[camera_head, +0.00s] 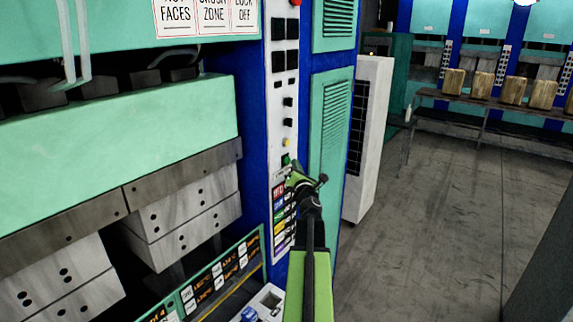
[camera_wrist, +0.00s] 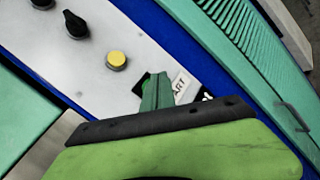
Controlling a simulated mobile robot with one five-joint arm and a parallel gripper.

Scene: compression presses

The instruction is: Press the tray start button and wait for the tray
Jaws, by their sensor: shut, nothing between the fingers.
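My gripper (camera_head: 291,165) is shut and empty, its tip against or very near the lower part of the grey control panel (camera_head: 283,70) on the press. In the wrist view its green fingers (camera_wrist: 157,92) point at a spot beside a white label (camera_wrist: 183,86) ending in "ART". The start button at that spot is mostly hidden behind the fingers; I cannot tell whether it is touched or pressed in. A yellow button (camera_wrist: 116,60) sits above it, also in the head view (camera_head: 286,142). No tray can be clearly made out.
The press's pale metal blocks (camera_head: 185,220) stand to the left. A white cabinet (camera_head: 368,140) stands just right of the panel. Open grey floor (camera_head: 440,220) lies to the right, with a bench (camera_head: 480,105) of brown blocks at the back.

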